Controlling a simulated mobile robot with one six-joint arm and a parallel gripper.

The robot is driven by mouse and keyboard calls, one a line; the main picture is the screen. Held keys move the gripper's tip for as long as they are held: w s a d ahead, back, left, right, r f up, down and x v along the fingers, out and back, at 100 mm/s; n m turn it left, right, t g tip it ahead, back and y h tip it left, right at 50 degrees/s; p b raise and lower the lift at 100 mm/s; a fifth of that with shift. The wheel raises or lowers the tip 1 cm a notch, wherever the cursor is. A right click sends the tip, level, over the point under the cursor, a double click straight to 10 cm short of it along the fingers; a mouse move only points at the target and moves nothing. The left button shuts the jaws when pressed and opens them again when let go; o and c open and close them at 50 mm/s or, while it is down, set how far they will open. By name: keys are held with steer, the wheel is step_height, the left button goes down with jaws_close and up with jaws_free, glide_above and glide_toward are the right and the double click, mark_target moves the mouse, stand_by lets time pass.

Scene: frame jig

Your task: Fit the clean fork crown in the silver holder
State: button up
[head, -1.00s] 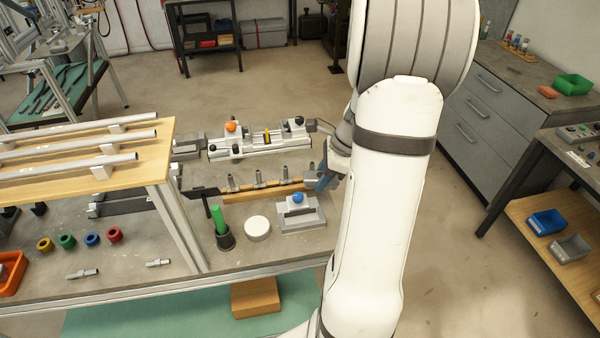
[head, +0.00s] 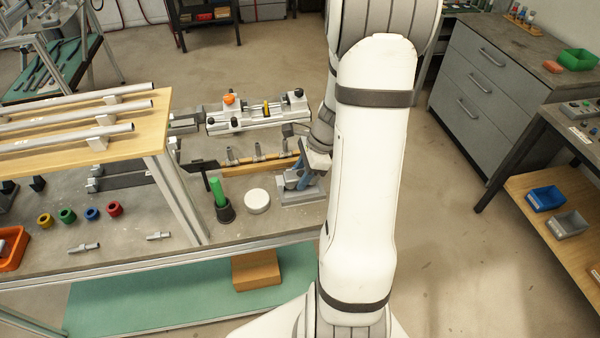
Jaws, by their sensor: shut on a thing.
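My gripper (head: 303,180), with blue fingers, is low over the small grey holder (head: 312,197) at the bench's right end. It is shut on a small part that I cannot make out. The gripper covers most of the holder and its blue knob, so I cannot tell whether the part touches it. A larger silver fixture (head: 258,117) with an orange knob and black knobs stands behind. Several small metal parts stand in a wooden rack (head: 257,160) between them. I cannot tell which are clean fork crowns. Two metal fittings (head: 84,248) (head: 158,236) lie at the front left.
A black cup with a green handle (head: 218,195) and a white round puck (head: 257,201) stand left of the holder. A wooden shelf (head: 80,150) carrying tubes rises at the left. Coloured rings (head: 92,214) lie below it. My arm hides the bench's right edge.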

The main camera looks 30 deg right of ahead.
steer(key=shift+f+b, duration=1.6)
steer(key=shift+f, duration=0.5)
steer(key=shift+s+a+f, duration=0.1)
steer(key=shift+s+f, duration=0.2)
steer(key=o, duration=1)
steer(key=shift+s+f, duration=0.1)
steer(key=shift+r+p, duration=0.3)
steer(key=shift+r, duration=0.25)
steer(key=shift+o, duration=0.8)
steer(key=p+v, duration=0.1)
steer(key=v, duration=0.1)
steer(key=p+v, duration=0.2)
steer(key=v, duration=0.1)
steer(key=p+v, duration=0.2)
steer(key=shift+w+r, duration=0.2)
steer(key=shift+w, duration=0.1)
steer(key=shift+s+d+r+p, duration=0.1)
steer(key=shift+d+r+p, duration=0.15)
steer(key=shift+r+p, duration=0.2)
steer(key=shift+f, duration=0.1)
